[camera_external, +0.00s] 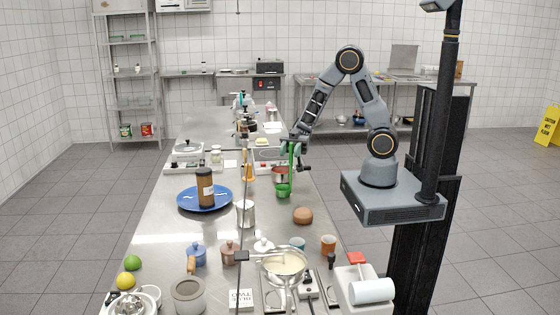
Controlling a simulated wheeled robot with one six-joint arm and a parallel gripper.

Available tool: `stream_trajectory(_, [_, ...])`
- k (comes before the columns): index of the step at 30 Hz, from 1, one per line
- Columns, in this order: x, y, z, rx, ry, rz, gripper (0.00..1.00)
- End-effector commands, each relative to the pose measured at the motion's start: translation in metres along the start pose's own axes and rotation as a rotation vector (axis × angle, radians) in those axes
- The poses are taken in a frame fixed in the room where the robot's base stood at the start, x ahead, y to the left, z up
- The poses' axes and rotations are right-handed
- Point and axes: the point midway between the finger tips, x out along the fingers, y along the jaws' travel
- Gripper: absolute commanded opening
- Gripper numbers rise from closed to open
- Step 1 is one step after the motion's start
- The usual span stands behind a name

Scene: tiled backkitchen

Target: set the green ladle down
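The green ladle (284,190) is upright, with its bowl at the bottom over the right side of the steel counter (170,245) and its handle rising into my gripper (299,160). My gripper is shut on the handle, at the counter's right edge. The fingers are small and partly hidden by the handle. I cannot tell whether the ladle's bowl touches the counter or hangs just above it.
A red-brown bowl (281,171) is close behind the ladle. A brown round object (303,215) and a metal can (245,214) stand nearer. A blue plate (183,200) carries a brown jar (205,187). A pan (284,264) sits in front.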

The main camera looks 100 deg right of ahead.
Motion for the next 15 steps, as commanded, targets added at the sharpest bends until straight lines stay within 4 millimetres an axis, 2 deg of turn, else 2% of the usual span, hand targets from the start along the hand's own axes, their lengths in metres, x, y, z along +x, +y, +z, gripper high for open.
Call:
stream_trajectory(5, [-0.022,0.001,0.000,-0.002,0.000,0.007,0.40])
stream_trajectory(15, [-0.086,0.001,0.000,-0.002,0.000,0.005,0.40])
